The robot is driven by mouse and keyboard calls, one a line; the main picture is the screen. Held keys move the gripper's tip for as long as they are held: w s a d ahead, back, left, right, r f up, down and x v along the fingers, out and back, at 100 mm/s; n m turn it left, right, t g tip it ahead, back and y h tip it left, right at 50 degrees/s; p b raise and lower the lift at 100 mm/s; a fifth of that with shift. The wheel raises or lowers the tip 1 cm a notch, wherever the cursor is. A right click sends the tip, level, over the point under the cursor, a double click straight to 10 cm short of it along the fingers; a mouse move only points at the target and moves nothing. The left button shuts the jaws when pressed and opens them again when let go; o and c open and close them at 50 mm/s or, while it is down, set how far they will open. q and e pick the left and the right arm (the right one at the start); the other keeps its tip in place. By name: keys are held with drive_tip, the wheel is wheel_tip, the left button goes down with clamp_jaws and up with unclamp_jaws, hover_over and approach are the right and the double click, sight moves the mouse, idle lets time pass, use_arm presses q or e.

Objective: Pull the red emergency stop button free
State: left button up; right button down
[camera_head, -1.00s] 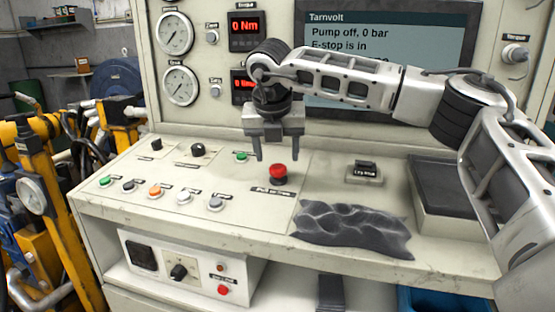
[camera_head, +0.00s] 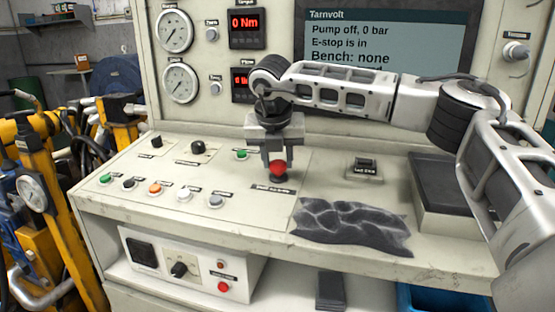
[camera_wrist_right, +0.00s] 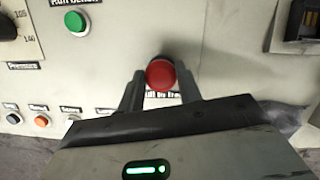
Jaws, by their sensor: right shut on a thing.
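The red emergency stop button (camera_head: 278,169) stands on its dark base on the sloped console panel. My right gripper (camera_head: 277,164) comes down on it from above, with one finger on each side, shut on the red cap. In the right wrist view the red button (camera_wrist_right: 160,74) sits between the two fingertips of the right gripper (camera_wrist_right: 160,88). The screen (camera_head: 385,45) reads "Pump off, 0 bar", "E-stop is in" and "Bench: none". My left gripper is not in view.
Several small buttons, among them a green one (camera_head: 241,154) and an orange one (camera_head: 155,188), lie left of the red button. A crumpled dark cloth (camera_head: 352,225) lies to its right. A small switch block (camera_head: 365,168) and a dark tray (camera_head: 440,192) are farther right.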

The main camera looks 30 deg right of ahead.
drive_tip(key=shift+r, duration=0.45)
drive_tip(key=c, duration=0.9)
unclamp_jaws()
drive_tip(key=shift+c, duration=0.2)
use_arm(q)
drive_tip(key=shift+b, duration=0.45)
use_arm(e)
drive_tip(key=v, duration=1.6)
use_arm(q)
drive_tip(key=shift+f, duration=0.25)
